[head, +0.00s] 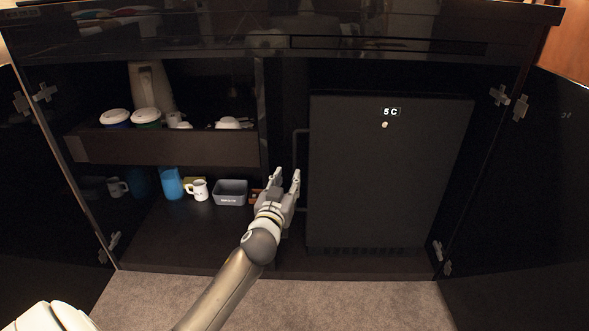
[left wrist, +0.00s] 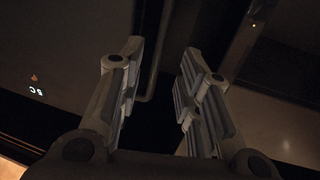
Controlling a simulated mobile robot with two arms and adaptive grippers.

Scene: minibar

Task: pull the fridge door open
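The dark fridge (head: 390,180) stands in the right part of the cabinet with its door shut. Its lit display reads 5 C. A thin dark handle bar (head: 295,150) runs along the door's left side, with its lower part partly hidden by my gripper. My left gripper (head: 287,173) is at the lower part of this handle, fingers apart. In the left wrist view, the open fingers (left wrist: 160,52) point towards the handle bar (left wrist: 155,55), which shows in the gap between them. I cannot tell whether they touch it. My right gripper is not in view.
A drawer (head: 175,148) with lidded cups and a kettle (head: 150,88) is at the left. Below are a blue cup (head: 171,183), a white mug (head: 198,190) and a grey bin (head: 230,192). Open cabinet doors flank both sides. The carpet (head: 280,300) in front is clear.

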